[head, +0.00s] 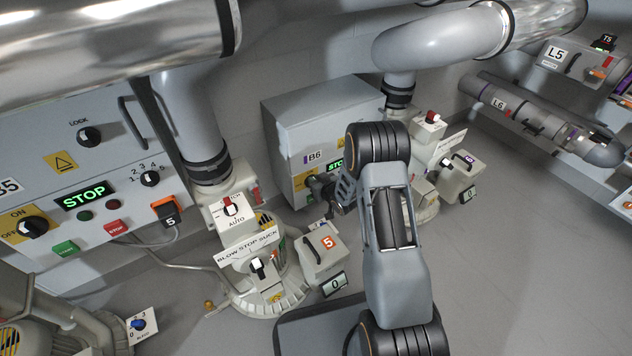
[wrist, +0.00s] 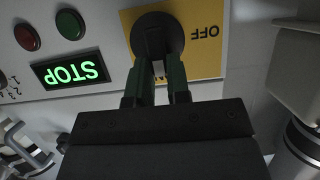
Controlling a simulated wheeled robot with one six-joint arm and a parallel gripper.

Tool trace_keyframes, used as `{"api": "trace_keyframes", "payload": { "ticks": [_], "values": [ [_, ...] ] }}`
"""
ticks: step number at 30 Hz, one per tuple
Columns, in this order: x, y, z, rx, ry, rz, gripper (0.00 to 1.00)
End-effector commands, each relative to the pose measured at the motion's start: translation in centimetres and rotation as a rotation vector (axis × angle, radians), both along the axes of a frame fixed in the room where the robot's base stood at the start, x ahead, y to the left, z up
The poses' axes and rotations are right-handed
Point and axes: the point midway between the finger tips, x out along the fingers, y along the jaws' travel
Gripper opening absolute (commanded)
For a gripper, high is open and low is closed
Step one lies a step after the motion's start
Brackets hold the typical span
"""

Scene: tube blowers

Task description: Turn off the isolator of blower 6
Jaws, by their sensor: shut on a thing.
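The blower 6 cabinet (head: 316,130), labelled B6, stands in the middle of the head view behind my arm. In the wrist view its panel appears upside down. The black round isolator knob (wrist: 157,34) sits on a yellow plate (wrist: 205,40). OFF is readable at the right of this plate; the ON side is mostly covered by my fingers. My gripper (wrist: 158,66) is shut on the knob, its two green-edged fingers either side of the grip. In the head view my gripper (head: 326,188) is at the cabinet front, partly hidden. The knob's pointing direction cannot be told.
The blower 6 display (wrist: 69,76) reads STOP in green, beside a red button (wrist: 28,37) and a green button (wrist: 70,24). The blower 5 cabinet (head: 95,150) is at the left. The blower 5 valve stand (head: 262,265) stands close left of my arm. Open floor (head: 520,290) lies right.

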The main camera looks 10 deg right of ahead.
Motion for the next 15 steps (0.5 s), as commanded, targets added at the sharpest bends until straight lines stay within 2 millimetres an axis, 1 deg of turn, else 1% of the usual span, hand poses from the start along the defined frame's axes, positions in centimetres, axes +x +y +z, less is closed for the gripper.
{"api": "trace_keyframes", "payload": {
  "ticks": [8, 15],
  "values": [
    [-0.06, 0.20, -0.14, -0.048, -0.016, 0.000, 0.00],
    [-0.20, 0.72, -0.29, -0.208, -0.068, 0.002, 0.00]
  ]
}}
